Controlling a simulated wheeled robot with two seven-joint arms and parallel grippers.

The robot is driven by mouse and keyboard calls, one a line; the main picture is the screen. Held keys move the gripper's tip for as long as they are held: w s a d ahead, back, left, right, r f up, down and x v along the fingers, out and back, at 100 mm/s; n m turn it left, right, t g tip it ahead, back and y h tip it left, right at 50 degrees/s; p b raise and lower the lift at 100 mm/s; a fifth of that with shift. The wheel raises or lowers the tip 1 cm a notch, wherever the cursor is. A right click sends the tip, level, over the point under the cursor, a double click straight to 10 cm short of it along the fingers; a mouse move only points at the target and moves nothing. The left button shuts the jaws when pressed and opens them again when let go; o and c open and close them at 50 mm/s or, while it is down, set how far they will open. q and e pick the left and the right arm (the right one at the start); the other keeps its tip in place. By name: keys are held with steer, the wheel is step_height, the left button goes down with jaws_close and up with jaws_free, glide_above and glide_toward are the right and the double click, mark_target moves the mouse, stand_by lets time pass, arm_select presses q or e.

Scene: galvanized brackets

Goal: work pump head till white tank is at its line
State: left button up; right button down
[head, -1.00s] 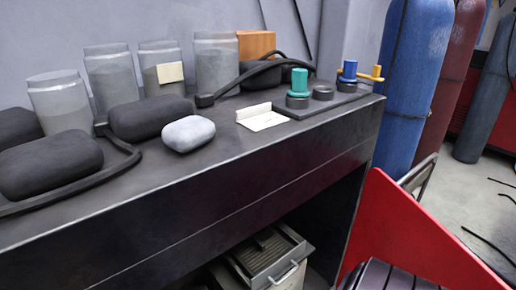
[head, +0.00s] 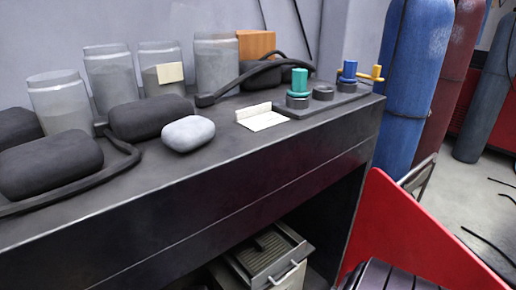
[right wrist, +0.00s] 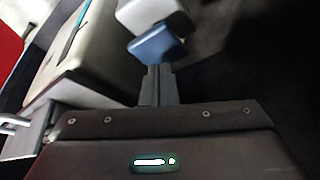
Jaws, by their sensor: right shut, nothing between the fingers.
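Several translucent jar-like tanks stand along the back of the bench, partly filled with grey; one (head: 165,60) carries a cream label (head: 170,72). I cannot tell which is the white tank. A teal knob-like head (head: 299,82) and a blue one (head: 348,72) with a yellow handle (head: 371,74) stand on a dark plate at the bench's right end. Which part is the pump head is unclear. My right gripper (right wrist: 159,72) is shut and empty in the right wrist view. Past its tips are a blue block (right wrist: 156,43) and a pale grey block (right wrist: 150,14). My left gripper is out of view.
Dark rounded blocks (head: 151,116), a light grey one (head: 188,134) and black hoses lie on the bench (head: 200,178). A folded cream card (head: 262,121) stands near the front edge. A drawer cabinet (head: 272,262) is below. A red panel (head: 405,230) and gas cylinders (head: 414,80) stand right.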

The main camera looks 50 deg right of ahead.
steer(key=shift+f+b, duration=0.85)
steer(key=shift+f, duration=0.6)
steer(key=shift+s+f+b, duration=0.15)
steer(key=shift+f+b, duration=0.15)
steer(key=shift+f, duration=0.15)
steer(key=shift+r+p, duration=0.85)
steer(key=shift+p, duration=0.3)
steer(key=shift+r, duration=0.1)
